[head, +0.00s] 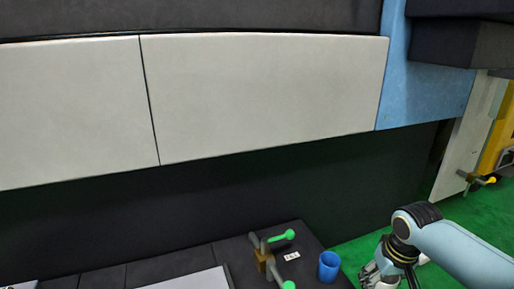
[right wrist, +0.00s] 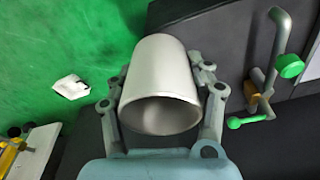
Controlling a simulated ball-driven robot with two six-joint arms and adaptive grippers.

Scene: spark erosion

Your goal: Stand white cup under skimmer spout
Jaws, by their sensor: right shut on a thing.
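The white cup (right wrist: 161,75) fills the middle of the right wrist view, its open mouth facing the camera. My right gripper (right wrist: 162,84) is shut on it, with one finger on each side of its wall. In the head view my right gripper (head: 373,274) is at the lower right, beside the dark bench; the cup cannot be made out clearly there. A pipe fitting with a brass body and green knobs (head: 265,262) stands on the bench, left of the gripper. It also shows at the right of the right wrist view (right wrist: 262,97). I cannot tell whether it includes the skimmer spout. My left gripper is not in view.
A blue cup (head: 328,267) stands on the bench between the fitting and my right gripper. A small white label (head: 292,256) lies near the fitting. A large machine with pale panels (head: 265,95) spans the back. Green floor (head: 453,214) is open at the right.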

